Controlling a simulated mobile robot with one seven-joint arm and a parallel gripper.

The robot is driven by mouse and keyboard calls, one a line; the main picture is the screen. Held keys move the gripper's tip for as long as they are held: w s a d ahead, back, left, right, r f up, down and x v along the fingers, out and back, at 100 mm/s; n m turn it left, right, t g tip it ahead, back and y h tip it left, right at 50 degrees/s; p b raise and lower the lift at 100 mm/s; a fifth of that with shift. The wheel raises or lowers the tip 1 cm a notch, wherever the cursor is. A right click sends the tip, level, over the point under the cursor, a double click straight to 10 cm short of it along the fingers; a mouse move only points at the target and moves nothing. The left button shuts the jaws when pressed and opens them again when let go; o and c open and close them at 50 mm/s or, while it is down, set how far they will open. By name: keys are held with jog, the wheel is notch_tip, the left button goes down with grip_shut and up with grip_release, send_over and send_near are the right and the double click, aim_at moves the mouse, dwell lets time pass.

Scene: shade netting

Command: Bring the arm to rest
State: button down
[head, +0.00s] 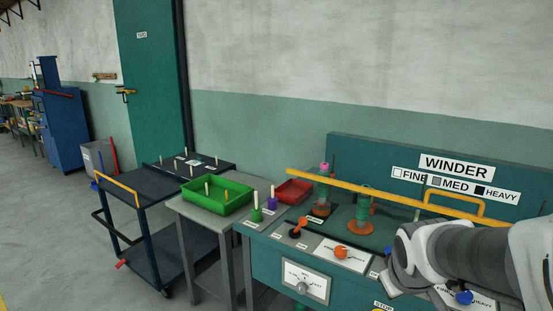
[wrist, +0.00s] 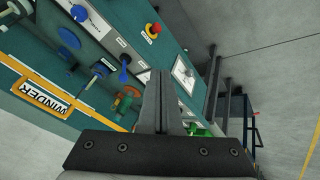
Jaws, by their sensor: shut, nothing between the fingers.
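My arm (head: 455,255) reaches in from the right edge of the head view, in front of the right part of the teal winder bench (head: 262,262). My gripper cannot be made out in the head view. In the wrist view my gripper (wrist: 160,76) shows at lower middle with its fingers together and nothing between them. The fingers appear apart from the bench behind them.
A yellow bar (head: 390,200) runs across above the bench. The bench carries an orange knob (head: 341,252) and green spools (head: 362,205). A green tray (head: 216,197) stands on a grey table at left, beside a dark cart (head: 150,250). Open floor lies far left.

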jog(key=s+a+r+m+y, duration=0.1)
jog(key=s+a+r, duration=0.2)
jog(key=s, duration=0.3)
jog(key=s+a+r+m+y, duration=0.1)
jog(key=s+a+r+m, duration=0.1)
jog(key=s+a, duration=0.3)
jog(key=shift+s+a+r, duration=0.25)
jog(key=shift+s+r, duration=0.3)
jog(key=shift+s, duration=0.5)
jog(key=shift+w, duration=0.15)
